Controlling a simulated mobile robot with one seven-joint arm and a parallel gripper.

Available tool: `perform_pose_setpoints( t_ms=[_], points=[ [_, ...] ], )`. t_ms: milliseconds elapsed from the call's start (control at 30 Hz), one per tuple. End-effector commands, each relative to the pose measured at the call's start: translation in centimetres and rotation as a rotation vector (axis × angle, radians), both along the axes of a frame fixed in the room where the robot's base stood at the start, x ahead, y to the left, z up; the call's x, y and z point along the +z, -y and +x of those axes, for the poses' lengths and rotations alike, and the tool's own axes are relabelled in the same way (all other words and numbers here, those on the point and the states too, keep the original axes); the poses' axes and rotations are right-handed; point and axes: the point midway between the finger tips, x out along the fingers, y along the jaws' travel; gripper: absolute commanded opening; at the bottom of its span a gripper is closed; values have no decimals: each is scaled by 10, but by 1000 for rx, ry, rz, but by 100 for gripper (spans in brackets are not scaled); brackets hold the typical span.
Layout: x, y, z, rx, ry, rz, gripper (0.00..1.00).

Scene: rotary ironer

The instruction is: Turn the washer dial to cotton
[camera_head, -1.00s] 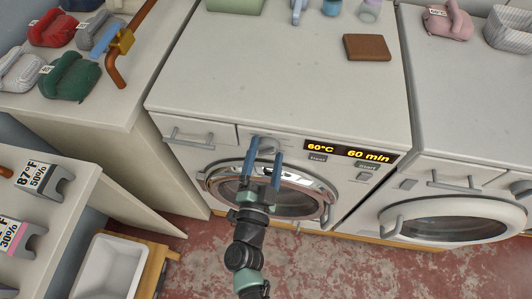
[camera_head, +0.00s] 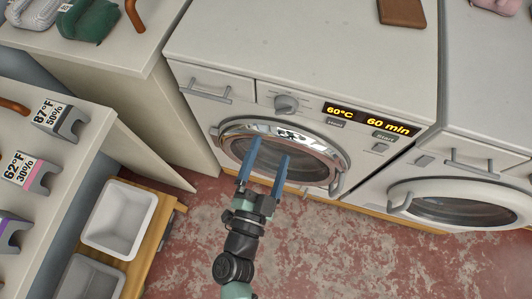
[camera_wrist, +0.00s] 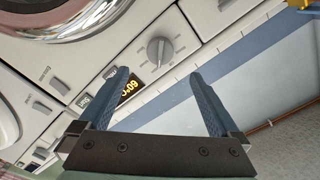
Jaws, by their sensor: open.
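The washer (camera_head: 310,50) stands in the middle of the head view. Its dial (camera_head: 286,103) is a round grey knob with a raised grip, left of a display (camera_head: 368,119) reading 60°C and 60 min. The dial (camera_wrist: 159,51) also shows in the wrist view, with small marks around it; their words are too small to read. My gripper (camera_head: 269,150) is open and empty. In the head view it is in front of the round door, below the dial. In the wrist view the dial lies ahead of the gap between the two blue fingers (camera_wrist: 165,95), apart from them.
A door handle (camera_head: 337,184) juts out at the door's right. A second washer (camera_head: 465,185) stands to the right. A counter (camera_head: 110,60) and a stand with labelled holders (camera_head: 30,170) are at the left, with white bins (camera_head: 120,216) below. The floor in front is clear.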

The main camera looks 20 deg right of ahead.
Motion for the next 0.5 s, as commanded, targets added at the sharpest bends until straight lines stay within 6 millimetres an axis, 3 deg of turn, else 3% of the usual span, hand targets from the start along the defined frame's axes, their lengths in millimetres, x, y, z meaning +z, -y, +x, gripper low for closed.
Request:
perform_pose_setpoints(
  t_ms=[200,500],
  points=[
    [0,-12,-18,0,1,1,98],
    [0,-13,-20,-1,1,0,98]
  ],
)
